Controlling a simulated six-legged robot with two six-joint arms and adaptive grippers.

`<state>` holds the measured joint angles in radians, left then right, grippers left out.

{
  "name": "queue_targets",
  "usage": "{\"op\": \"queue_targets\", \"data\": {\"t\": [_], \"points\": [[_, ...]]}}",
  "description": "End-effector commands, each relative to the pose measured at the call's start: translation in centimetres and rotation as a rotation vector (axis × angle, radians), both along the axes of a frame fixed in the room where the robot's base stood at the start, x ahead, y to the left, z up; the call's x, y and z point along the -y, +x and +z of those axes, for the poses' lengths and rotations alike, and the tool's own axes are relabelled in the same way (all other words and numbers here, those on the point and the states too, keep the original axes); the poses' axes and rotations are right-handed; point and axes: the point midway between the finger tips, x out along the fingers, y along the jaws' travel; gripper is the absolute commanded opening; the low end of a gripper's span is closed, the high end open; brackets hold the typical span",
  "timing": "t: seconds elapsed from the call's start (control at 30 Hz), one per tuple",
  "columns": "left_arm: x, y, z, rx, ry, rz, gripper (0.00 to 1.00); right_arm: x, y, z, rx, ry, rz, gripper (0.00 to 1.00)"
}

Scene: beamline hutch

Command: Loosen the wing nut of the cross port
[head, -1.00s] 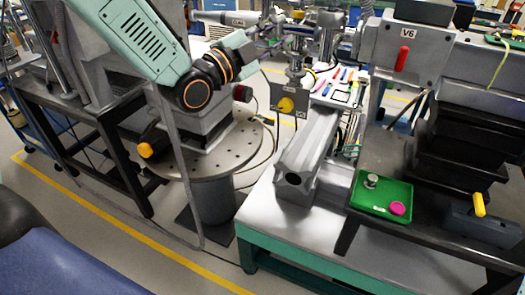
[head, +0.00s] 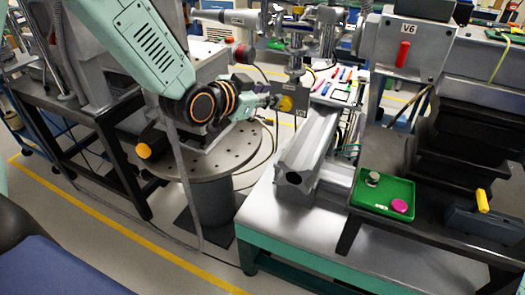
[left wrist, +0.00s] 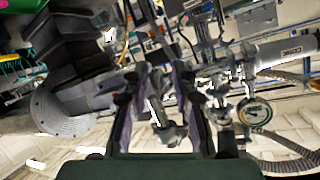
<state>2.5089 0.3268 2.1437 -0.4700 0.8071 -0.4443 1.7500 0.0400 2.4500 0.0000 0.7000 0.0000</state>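My left gripper (head: 268,101) reaches right from the teal arm, just left of a grey plate with a yellow knob (head: 285,104). Whether it touches the plate is unclear. In the left wrist view my left gripper (left wrist: 160,108) has two dark fingers with purplish pads, spread apart. Between and beyond them are shiny metal fittings (left wrist: 167,128) that may belong to the cross port; I cannot make out the wing nut for sure. Metal vacuum fittings (head: 296,50) stand behind the plate in the head view. My right gripper is not in view.
A pressure gauge (left wrist: 254,112) with a corrugated hose sits right of the fingers. A long grey rail (head: 308,150) lies on the bench. A green tray (head: 372,207) holds a metal piece and a magenta knob. A round perforated table (head: 215,165) stands below the arm.

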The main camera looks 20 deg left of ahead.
Motion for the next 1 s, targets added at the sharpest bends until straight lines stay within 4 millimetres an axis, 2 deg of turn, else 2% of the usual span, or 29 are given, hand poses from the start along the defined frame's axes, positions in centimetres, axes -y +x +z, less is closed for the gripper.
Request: {"op": "queue_targets", "data": {"t": [0.1, 0.6, 0.8, 1.0], "points": [[0.1, -0.5, -2.2, -0.073, -0.031, 0.027, 0.26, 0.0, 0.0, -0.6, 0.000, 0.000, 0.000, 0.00], [0.9, -2.7, -10.1, -0.304, -0.065, 0.111, 0.26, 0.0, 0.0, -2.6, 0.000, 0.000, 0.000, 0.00], [1.5, -3.2, -12.1, -0.327, -0.037, 0.098, 0.26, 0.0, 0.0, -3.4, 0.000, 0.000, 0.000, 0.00], [1.6, -3.4, -12.7, -0.334, -0.031, 0.095, 0.26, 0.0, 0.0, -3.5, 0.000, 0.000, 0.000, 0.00]]}}
